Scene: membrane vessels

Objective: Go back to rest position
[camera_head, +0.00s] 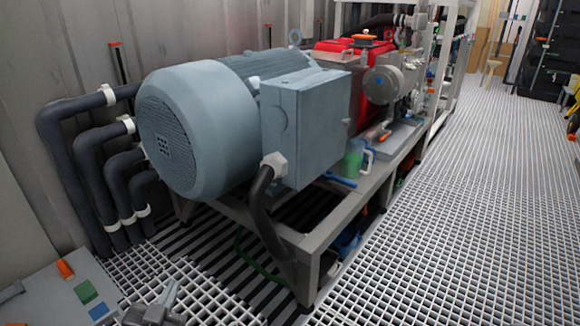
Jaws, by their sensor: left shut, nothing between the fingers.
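My left gripper (168,292) shows at the bottom edge of the head view, left of the middle, above the floor grating. Its grey fingers are together, with nothing seen between them. It is apart from the motor frame. The rest of its arm is cut off by the picture's lower edge. My right gripper is not in view.
A large grey-blue motor (200,125) with a junction box (305,130) and a red unit (345,75) stand on a metal frame (310,245). Dark pipes (95,175) run by the left wall. A grey panel (60,300) lies lower left.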

